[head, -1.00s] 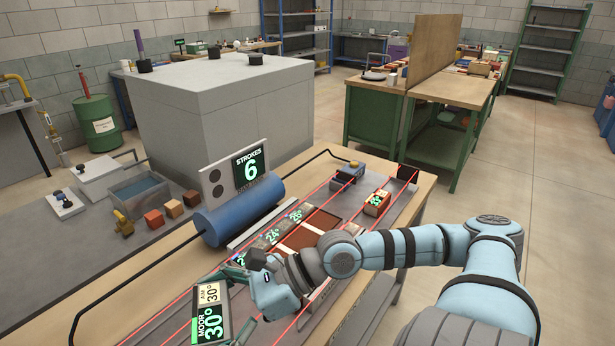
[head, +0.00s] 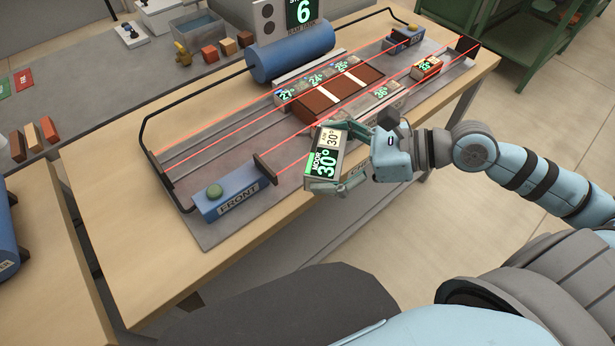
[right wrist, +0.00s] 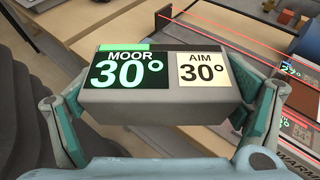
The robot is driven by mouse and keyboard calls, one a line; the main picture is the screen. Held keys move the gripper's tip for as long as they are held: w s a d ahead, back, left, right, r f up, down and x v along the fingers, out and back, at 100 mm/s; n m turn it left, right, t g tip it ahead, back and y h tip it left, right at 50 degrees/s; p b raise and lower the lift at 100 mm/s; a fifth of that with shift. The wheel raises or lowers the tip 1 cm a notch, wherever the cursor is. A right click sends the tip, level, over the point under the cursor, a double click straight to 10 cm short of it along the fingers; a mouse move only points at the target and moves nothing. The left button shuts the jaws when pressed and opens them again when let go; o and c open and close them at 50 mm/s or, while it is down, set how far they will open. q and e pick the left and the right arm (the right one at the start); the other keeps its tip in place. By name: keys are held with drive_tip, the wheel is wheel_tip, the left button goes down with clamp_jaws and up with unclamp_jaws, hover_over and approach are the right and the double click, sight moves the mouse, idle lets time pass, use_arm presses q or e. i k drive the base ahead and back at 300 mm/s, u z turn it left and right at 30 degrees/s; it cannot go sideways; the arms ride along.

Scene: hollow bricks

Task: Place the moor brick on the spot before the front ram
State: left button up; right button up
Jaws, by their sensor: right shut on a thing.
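The moor brick (head: 325,160) is a grey block with a lit label reading MOOR 30° and AIM 30°. My right gripper (head: 338,156) is shut on it, and it appears raised near the bench's front edge. In the right wrist view the moor brick (right wrist: 160,95) sits between both fingers, label facing the camera. The front ram (head: 232,197) is a blue block marked FRONT with a green knob and a brown plate (head: 265,169). The brick is right of this plate and apart from it. The grey bed just before the plate is partly hidden by the brick. My left gripper is out of view.
Red beams run along the bed. A brown-red mould (head: 338,92) lies beyond the brick, with several bricks with lit labels around it. One small brick (head: 425,68) stands farther right. A blue cylinder (head: 290,55) and a black rail (head: 145,125) flank the bed.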

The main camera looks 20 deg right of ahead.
sight(293, 156)
drive_tip(key=k, duration=0.85)
drive_tip(key=u, duration=0.55)
drive_tip(key=i, duration=0.5)
drive_tip(key=u, duration=0.1)
